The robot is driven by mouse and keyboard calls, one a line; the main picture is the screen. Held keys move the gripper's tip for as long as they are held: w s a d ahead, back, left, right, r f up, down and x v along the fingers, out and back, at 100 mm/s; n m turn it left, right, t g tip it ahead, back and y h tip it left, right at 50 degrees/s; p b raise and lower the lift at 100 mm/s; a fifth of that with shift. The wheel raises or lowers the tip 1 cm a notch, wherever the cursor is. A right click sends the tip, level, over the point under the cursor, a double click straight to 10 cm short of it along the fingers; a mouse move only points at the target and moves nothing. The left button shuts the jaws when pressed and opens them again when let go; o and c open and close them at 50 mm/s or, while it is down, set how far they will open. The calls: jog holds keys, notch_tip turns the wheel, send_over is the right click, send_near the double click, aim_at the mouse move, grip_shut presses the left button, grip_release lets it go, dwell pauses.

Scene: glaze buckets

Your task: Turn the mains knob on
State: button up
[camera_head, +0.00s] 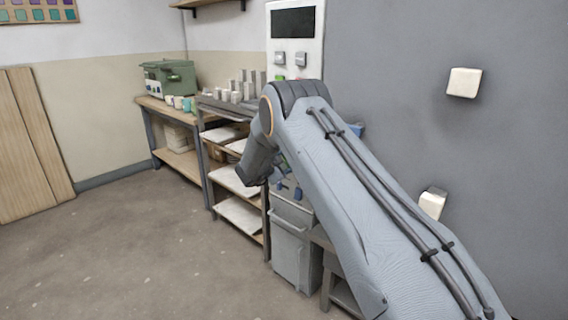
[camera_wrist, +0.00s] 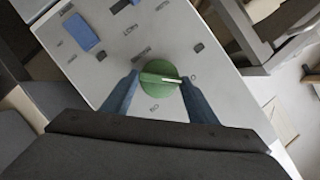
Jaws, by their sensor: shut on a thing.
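The mains knob (camera_wrist: 160,78) is a round green knob with a pale pointer line, on a light panel (camera_wrist: 190,28) in the wrist view. Its line points to the right, toward a small round mark like an "O". Lettering that looks like "NO" sits below the knob. My gripper (camera_wrist: 160,88) has its two blue fingers on either side of the knob, shut on it. In the head view my arm hides the knob and most of the gripper.
A blue switch (camera_wrist: 83,32) and small dark controls sit on the same panel. In the head view, shelves with white boards (camera_head: 240,215) and a bench with a green case (camera_head: 168,78) stand left of my arm. The floor (camera_head: 120,250) at left is clear.

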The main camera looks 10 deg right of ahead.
jog(key=shift+f+m, duration=0.1)
jog(key=shift+m, duration=0.2)
jog(key=m+t+b, duration=0.1)
jog(key=m+b, duration=0.2)
jog(key=f+m+t+b, duration=0.1)
jog(key=m+t+b, duration=0.1)
jog(key=m+b, duration=0.1)
jog(key=shift+s+d+m+t+b, duration=0.1)
jog(key=shift+m+t+b, duration=0.2)
jog(key=shift+m+b, duration=0.15)
jog(key=m+h+b, duration=0.1)
jog(key=m+b, duration=0.2)
jog(key=m+t+h+b, duration=0.1)
jog(key=m+b, duration=0.1)
jog(key=m, duration=0.1)
jog(key=m+h+b, duration=0.1)
jog(key=m+b, duration=0.2)
jog(key=shift+f+h+b, duration=0.3)
jog(key=shift+f, duration=0.05)
jog(key=shift+m, duration=0.45)
jog(key=o, duration=1)
jog(key=shift+r, duration=0.1)
jog(key=shift+o, duration=0.2)
jog(key=shift+a, duration=0.2)
